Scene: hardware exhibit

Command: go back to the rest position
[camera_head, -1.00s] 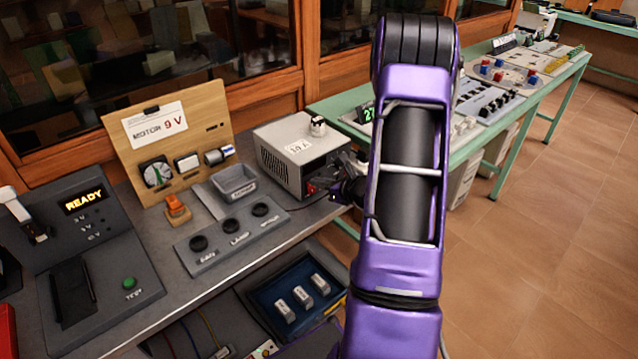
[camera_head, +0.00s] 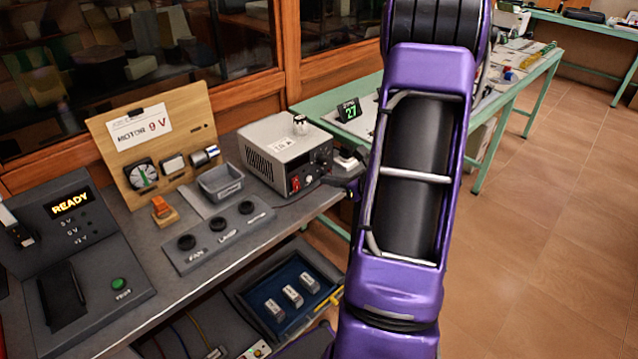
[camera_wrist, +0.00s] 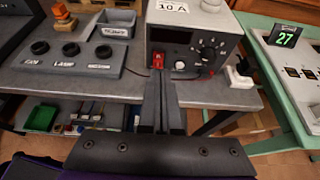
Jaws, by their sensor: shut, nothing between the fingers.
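My gripper (camera_wrist: 160,88) shows in the wrist view with its two dark fingers together and nothing between them. In the head view my purple arm rises across the right of the middle and hides most of the gripper. The power supply (camera_head: 275,148) stands on the grey bench behind and left of the arm.
On the bench are a grey panel with black sockets (camera_head: 218,238), a small grey bin (camera_head: 221,183), a wooden MOTOR 9 V board (camera_head: 120,165) and a READY console (camera_head: 85,255). A blue tray (camera_head: 265,295) sits below. A green table (camera_head: 345,105) stands behind; floor at right is clear.

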